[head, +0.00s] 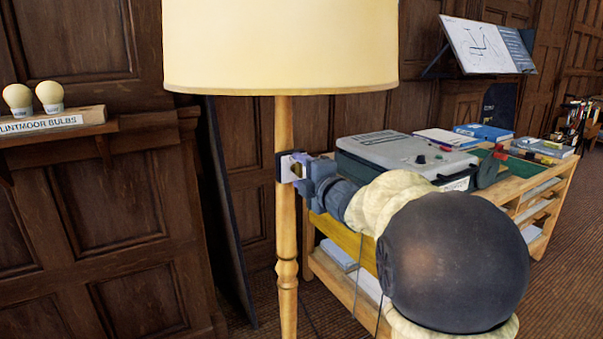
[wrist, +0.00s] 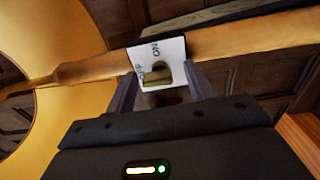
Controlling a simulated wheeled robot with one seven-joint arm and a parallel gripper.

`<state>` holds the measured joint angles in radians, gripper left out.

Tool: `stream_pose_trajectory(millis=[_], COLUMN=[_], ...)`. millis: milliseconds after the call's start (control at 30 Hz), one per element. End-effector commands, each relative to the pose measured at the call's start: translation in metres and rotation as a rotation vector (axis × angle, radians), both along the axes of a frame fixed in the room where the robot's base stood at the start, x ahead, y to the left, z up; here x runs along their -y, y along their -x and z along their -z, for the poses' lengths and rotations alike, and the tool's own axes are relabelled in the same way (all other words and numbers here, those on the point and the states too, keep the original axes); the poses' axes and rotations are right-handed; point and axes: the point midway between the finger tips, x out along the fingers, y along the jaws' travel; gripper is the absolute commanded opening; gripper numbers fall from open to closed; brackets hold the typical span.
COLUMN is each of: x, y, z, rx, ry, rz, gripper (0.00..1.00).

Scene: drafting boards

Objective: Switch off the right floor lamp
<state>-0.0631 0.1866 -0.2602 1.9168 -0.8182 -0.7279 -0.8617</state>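One floor lamp is in view, with a cream shade (head: 280,45) and a turned wooden pole (head: 286,240). A white switch plate (head: 291,167) on a dark mount sits on the pole; in the wrist view the plate (wrist: 172,50) reads ON and OFF. A brass switch lever (wrist: 156,80) projects from it, close to the OFF lettering. My gripper (head: 303,167) is at the plate; in the wrist view my gripper (wrist: 160,78) is open, its fingers on either side of the lever. Contact with the lever cannot be told. The shade looks bright, but whether the bulb is lit is unclear.
A wooden shelf unit (head: 345,262) stands behind my arm, with a grey device (head: 400,150) and papers on top. A tilted drawing board (head: 487,45) is at the back right. Two bulbs (head: 49,95) stand on a wall shelf (head: 75,134) at left. Carpeted floor lies at right.

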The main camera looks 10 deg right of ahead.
Motion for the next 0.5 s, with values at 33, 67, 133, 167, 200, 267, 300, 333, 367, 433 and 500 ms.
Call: stream_pose_trajectory(millis=[33, 67, 133, 167, 200, 267, 300, 333, 367, 433, 500], x=[0.000, 0.000, 0.000, 0.000, 0.000, 0.001, 0.002, 0.003, 0.004, 0.007, 0.010], y=[0.000, 0.000, 0.000, 0.000, 0.001, 0.002, 0.004, 0.007, 0.009, 0.017, 0.028], z=[-0.001, -0.001, -0.001, -0.002, -0.002, -0.002, -0.003, -0.003, -0.003, -0.003, -0.004], rx=[0.002, 0.002, 0.003, 0.003, 0.003, 0.004, 0.005, 0.004, 0.004, 0.004, 0.005], ry=[-0.001, -0.001, -0.001, -0.001, -0.001, -0.001, -0.002, -0.002, -0.002, -0.002, -0.004], rz=[0.000, 0.000, 0.000, 0.000, 0.000, 0.000, 0.001, 0.001, 0.002, 0.003, 0.002], gripper=[0.54, 0.54, 0.54, 0.54, 0.54, 0.54, 0.54, 0.54, 0.54, 0.54, 0.54])
